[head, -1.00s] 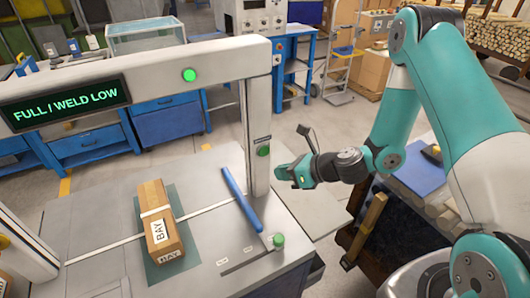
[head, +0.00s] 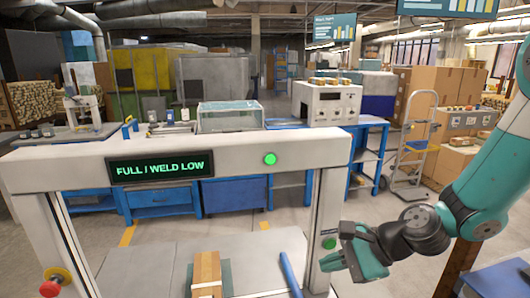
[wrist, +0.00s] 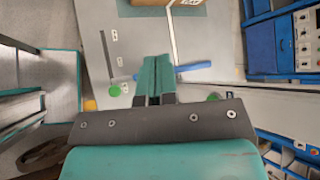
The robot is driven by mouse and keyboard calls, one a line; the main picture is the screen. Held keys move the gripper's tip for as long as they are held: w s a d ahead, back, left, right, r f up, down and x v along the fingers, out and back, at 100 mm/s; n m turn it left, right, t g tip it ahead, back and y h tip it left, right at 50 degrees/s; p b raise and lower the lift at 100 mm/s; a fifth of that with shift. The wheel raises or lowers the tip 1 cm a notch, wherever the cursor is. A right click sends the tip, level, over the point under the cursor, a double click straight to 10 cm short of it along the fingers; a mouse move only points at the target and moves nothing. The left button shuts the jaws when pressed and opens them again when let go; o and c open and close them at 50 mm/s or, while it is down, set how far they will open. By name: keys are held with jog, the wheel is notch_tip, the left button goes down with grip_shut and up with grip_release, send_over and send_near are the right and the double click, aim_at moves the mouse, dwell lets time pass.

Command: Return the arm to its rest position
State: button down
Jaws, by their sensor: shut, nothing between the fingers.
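My gripper (head: 336,262) is at the right in the head view, beside the right post of the grey gate frame and just below its green button. Its teal fingers (wrist: 153,80) are together in the wrist view, with nothing between them. My teal and dark arm reaches in from the right edge. In the wrist view the fingers overlap the picture of the grey bench top and a blue lever (wrist: 194,67); they look clear of it.
The gate frame (head: 262,150) shows "FULL / WELD LOW" and a lit green lamp. A cardboard box (head: 207,268) sits on the bench (head: 150,262). An emergency stop button (head: 50,286) is at left. A hand truck (head: 412,150) and cartons stand behind my arm.

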jog(key=s+d+r+n+g+h+b, duration=0.1)
jog(key=s+r+n+h, duration=0.2)
jog(key=s+n, duration=0.6)
jog(key=s+r+n+g+h+b, duration=0.1)
jog(key=s+r+n+g+h, duration=0.1)
jog(key=s+r+n, duration=0.4)
jog(key=s+n, duration=0.4)
jog(key=n, duration=0.2)
jog(key=shift+d+r+h+b, duration=0.2)
jog(key=shift+d+h+b, duration=0.1)
jog(key=shift+d+h, duration=0.1)
